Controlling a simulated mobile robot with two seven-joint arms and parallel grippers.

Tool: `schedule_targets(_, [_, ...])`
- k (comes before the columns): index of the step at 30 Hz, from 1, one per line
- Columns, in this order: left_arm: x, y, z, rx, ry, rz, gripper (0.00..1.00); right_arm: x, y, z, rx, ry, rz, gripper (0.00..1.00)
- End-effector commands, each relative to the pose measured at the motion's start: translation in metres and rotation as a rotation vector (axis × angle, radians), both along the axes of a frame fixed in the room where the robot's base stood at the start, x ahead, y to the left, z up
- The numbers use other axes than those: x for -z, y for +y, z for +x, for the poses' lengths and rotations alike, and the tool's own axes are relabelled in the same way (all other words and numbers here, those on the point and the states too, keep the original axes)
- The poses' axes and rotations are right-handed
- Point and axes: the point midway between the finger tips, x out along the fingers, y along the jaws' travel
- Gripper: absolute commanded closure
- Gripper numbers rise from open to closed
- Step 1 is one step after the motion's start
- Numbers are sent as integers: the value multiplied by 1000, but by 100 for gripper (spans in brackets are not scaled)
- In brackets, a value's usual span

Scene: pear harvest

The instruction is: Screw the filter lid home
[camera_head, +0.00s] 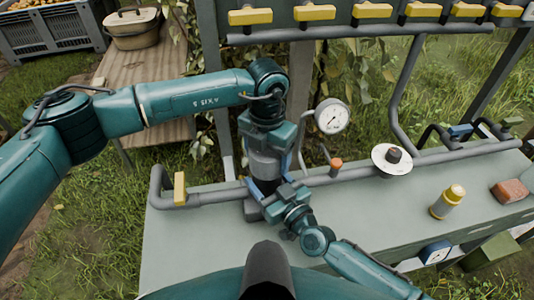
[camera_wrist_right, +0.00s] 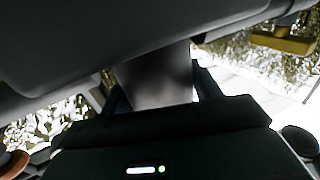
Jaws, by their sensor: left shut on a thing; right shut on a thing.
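The grey filter (camera_head: 264,166) stands upright in the pipe line on the bench. My left gripper (camera_head: 265,146) points down over its top and is shut on the lid, which the gripper mostly hides. My right gripper (camera_head: 265,190) comes from the near side and is shut on the lower filter body. In the right wrist view the grey body (camera_wrist_right: 156,80) sits between the dark fingers, with a large dark shape above it. I cannot tell how tightly the lid sits on the body.
A pressure gauge (camera_head: 332,116) and a red-brown knob (camera_head: 336,163) stand right of the filter. A white disc (camera_head: 391,159), a yellow-capped bottle (camera_head: 447,201) and a brick-like block (camera_head: 510,191) are farther right. A yellow-handled valve (camera_head: 180,188) is at left. Yellow handles line the rack above.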

Motion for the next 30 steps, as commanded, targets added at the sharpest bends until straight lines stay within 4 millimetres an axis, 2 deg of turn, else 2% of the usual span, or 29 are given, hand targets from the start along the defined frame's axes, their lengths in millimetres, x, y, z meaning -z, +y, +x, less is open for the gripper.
schedule_targets(8, [15,0,0,1,1,1,51,0,-2,1,6,-1,0,78])
schedule_targets(30, [19,0,0,0,1,1,51,0,-3,1,6,-1,-2,78])
